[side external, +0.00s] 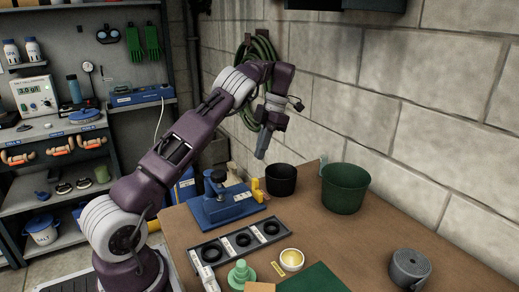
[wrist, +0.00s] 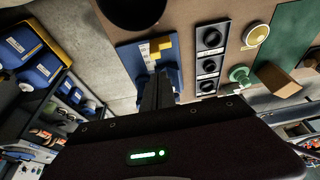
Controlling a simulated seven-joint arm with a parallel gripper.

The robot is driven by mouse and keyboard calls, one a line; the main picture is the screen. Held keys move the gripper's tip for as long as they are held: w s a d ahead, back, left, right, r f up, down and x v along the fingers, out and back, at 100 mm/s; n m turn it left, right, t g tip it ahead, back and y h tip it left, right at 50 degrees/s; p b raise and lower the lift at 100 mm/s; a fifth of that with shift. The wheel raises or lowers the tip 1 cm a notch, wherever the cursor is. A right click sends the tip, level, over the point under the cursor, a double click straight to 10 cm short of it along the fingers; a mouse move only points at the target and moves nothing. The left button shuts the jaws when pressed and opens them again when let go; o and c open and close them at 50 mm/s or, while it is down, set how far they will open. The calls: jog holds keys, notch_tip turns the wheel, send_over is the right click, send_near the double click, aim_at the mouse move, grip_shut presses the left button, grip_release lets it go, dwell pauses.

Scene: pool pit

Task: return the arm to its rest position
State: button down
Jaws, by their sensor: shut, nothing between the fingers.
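My gripper (side external: 262,146) hangs in the air above the back left part of the table, pointing down. Its fingers are shut together with nothing between them. In the wrist view the closed fingers (wrist: 158,92) show as one dark shape in front of the blue fixture. My purple and white arm reaches up from the lower left of the side view and bends down at the wrist, clear of the table.
On the brown table (side external: 350,235) stand a blue fixture (side external: 225,205), a black pot (side external: 281,180), a green pot (side external: 345,188), a grey three-ring tray (side external: 240,242), a green knob (side external: 241,274) and a grey roll (side external: 409,267). A block wall (side external: 400,80) with a green hose (side external: 258,60) is close behind.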

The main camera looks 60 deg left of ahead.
jog(key=shift+r, duration=0.55)
jog(key=shift+r, duration=0.1)
jog(key=s+d+r+m+t, duration=0.3)
jog(key=s+d+r+m, duration=0.1)
jog(key=d+r+m, duration=0.4)
jog(key=s+d+r+m+t, duration=0.2)
jog(key=s+d+r+m, duration=0.2)
jog(key=d+r+m, duration=0.35)
jog(key=s+d+f+m+t, duration=0.2)
jog(key=s+d+m, duration=0.4)
jog(key=s+m, duration=0.3)
jog(key=s+d+f+m+t, duration=0.2)
jog(key=s+d+m, duration=0.4)
jog(key=s+m, duration=0.4)
jog(key=shift+d+f+m+t, duration=0.35)
jog(key=shift+f+m, duration=0.4)
jog(key=shift+f, duration=0.15)
jog(key=shift+w, duration=0.1)
